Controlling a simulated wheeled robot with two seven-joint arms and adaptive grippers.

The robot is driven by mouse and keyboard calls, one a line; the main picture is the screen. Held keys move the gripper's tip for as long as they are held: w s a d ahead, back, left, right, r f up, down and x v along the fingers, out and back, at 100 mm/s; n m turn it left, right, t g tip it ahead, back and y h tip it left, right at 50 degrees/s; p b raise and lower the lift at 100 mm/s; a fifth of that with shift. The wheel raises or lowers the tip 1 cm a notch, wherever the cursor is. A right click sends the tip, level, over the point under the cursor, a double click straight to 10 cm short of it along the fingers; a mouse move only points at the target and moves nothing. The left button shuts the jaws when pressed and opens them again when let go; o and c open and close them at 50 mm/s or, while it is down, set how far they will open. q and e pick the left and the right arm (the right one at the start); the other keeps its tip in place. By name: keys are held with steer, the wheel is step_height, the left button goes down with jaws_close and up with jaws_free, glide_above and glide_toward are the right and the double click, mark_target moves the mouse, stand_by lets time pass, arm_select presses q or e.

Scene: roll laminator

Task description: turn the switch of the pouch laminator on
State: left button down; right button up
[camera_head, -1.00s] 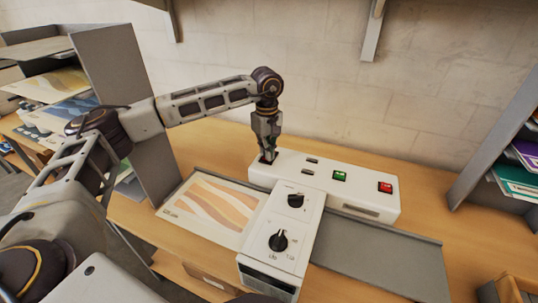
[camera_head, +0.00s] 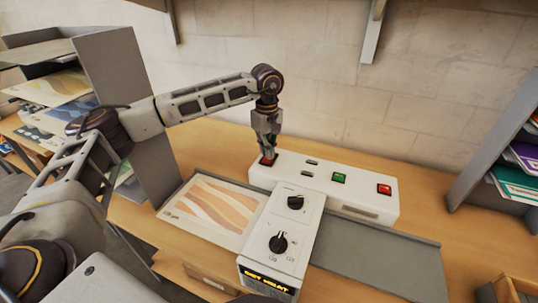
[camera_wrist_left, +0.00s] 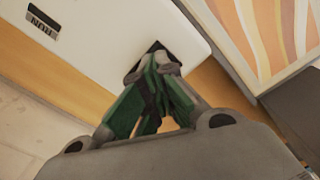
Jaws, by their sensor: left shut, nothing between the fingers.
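The pouch laminator (camera_head: 363,183) is a white machine on the wooden table, with a control box (camera_head: 298,219) in front carrying two black dials. Its small switch (camera_head: 269,161) is at the left end of the top and shows reddish. My left gripper (camera_head: 267,155) is shut and empty, its tips pointing down at the switch. In the left wrist view the green-padded fingers (camera_wrist_left: 157,68) reach the dark switch recess and partly cover it; I cannot tell whether they touch. The display (camera_head: 267,279) on the front is lit with yellow letters. My right gripper is not in view.
A green button (camera_head: 339,177) and a red button (camera_head: 384,189) sit further right on the machine. A sheet with orange waves (camera_head: 212,208) lies on the left tray, and a grey tray (camera_head: 385,255) is on the right. Shelving stands on both sides.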

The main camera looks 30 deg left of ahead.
mark_target(267, 160)
arm_select(q)
steer(key=shift+r+p, duration=1.2)
steer(key=shift+r, duration=1.35)
steer(key=shift+f, duration=0.1)
